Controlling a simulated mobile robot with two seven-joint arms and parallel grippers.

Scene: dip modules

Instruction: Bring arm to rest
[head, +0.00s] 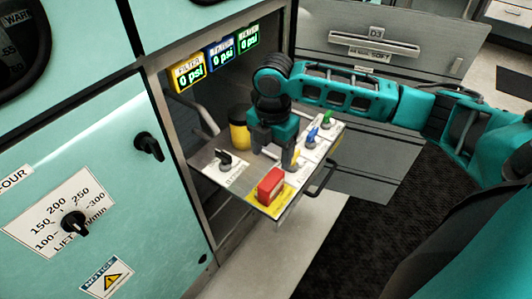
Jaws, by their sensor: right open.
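My right arm comes in from the right, teal and dark grey. My right gripper (273,157) points down, open, over the pulled-out control panel (236,184). Its fingers are close above or beside the panel's middle, and I cannot tell whether they touch anything. A yellow switch shows partly next to the right finger. My left gripper is not in view.
The panel carries a red block switch (271,185), a black switch (225,158), a blue switch (312,134) and a green switch (327,118). A yellow cylinder (239,132) stands behind. Displays read 0 psi. A teal cabinet (120,150) fills the left. Dark floor mat (330,240) lies right.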

